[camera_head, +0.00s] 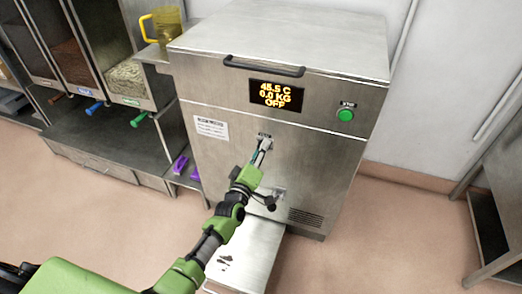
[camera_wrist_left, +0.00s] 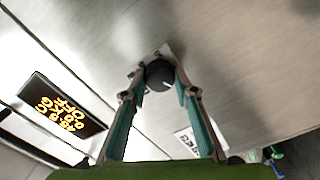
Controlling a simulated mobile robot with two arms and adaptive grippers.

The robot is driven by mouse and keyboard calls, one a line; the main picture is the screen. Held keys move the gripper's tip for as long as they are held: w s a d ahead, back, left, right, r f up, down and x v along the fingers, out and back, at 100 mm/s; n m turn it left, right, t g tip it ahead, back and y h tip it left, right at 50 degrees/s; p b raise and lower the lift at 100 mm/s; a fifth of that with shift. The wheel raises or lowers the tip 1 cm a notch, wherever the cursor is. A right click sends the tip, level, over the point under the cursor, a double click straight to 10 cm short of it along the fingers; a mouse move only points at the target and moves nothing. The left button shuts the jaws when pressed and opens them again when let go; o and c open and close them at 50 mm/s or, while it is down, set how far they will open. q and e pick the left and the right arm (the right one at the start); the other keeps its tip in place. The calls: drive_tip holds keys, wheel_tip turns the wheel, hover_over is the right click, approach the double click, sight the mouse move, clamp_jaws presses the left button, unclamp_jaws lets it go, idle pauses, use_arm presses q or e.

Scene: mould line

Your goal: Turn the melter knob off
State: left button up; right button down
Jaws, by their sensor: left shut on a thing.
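The melter (camera_head: 330,60) is a steel cabinet with a display (camera_head: 276,95) reading 45.5 C, 0.0 KG and OFF. The display also shows at the left of the left wrist view (camera_wrist_left: 62,110). The melter knob (camera_wrist_left: 159,75) is dark and round on a small plate on the melter's front. My left gripper (camera_head: 264,146) reaches the front panel below the display. In the left wrist view its two fingers (camera_wrist_left: 160,82) are shut on the knob, one on each side. In the head view the gripper mostly hides the knob. My right gripper is not in view.
A green button (camera_head: 345,115) is at the right of the melter front. A spout with a dark lever (camera_head: 270,202) is below my left gripper, above a steel platform (camera_head: 245,255). Ingredient bins (camera_head: 125,80) and a yellow jug (camera_head: 163,28) stand at the left.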

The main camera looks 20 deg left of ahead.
use_arm(q)
drive_tip(key=shift+f, duration=0.1)
drive_tip(key=o, duration=1.1)
drive_tip(key=s, duration=1.2)
drive_tip(key=shift+a, duration=0.2)
